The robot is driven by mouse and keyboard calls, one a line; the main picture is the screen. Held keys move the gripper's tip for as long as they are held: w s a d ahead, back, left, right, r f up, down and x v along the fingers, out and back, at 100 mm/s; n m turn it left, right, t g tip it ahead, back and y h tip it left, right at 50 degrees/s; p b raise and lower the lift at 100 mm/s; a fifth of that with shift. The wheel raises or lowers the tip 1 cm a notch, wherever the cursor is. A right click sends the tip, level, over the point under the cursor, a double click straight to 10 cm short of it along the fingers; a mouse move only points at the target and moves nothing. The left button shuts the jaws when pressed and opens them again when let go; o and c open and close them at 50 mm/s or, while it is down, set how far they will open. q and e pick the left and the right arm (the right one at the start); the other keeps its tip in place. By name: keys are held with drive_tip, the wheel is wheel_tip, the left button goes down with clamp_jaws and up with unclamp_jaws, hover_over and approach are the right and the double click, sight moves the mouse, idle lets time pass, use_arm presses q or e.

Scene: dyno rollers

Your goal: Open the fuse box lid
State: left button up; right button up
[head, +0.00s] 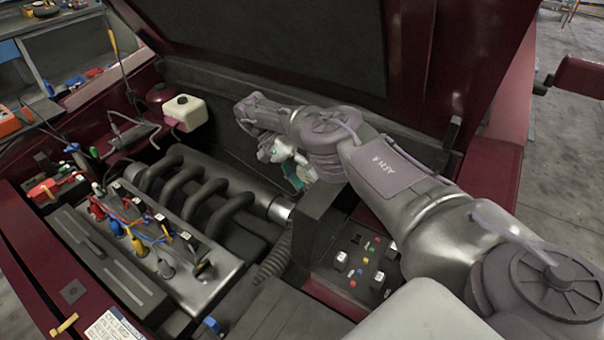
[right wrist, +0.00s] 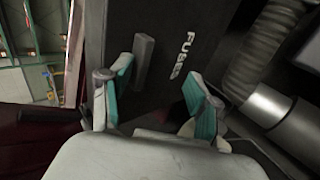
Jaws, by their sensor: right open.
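The fuse box (head: 348,284) is at the lower middle of the head view, with colored fuses and relays exposed inside. Its dark lid (head: 313,222) stands raised at the box's left side. In the right wrist view the lid (right wrist: 150,100) shows its "FUSES" lettering and a grey handle bar (right wrist: 144,61). My right gripper (head: 290,174) is open and empty beyond the lid, partly hidden by my own arm. Its teal fingertips (right wrist: 165,92) are spread in front of the lid's lettered face; I cannot tell whether they touch it. My left gripper is out of view.
The engine (head: 205,205) with dark curved pipes and colored wires lies left of the lid. A ribbed hose (head: 273,258) runs beside the lid. The raised hood (head: 290,45) stands behind my right arm. A white reservoir (head: 185,111) is at the back left.

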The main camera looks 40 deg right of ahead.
drive_tip(key=shift+a+f, duration=0.1)
drive_tip(key=shift+f, duration=0.25)
wheel_tip(320, 180, up, 11)
drive_tip(key=shift+f, duration=0.2)
idle(0.5)
idle(0.5)
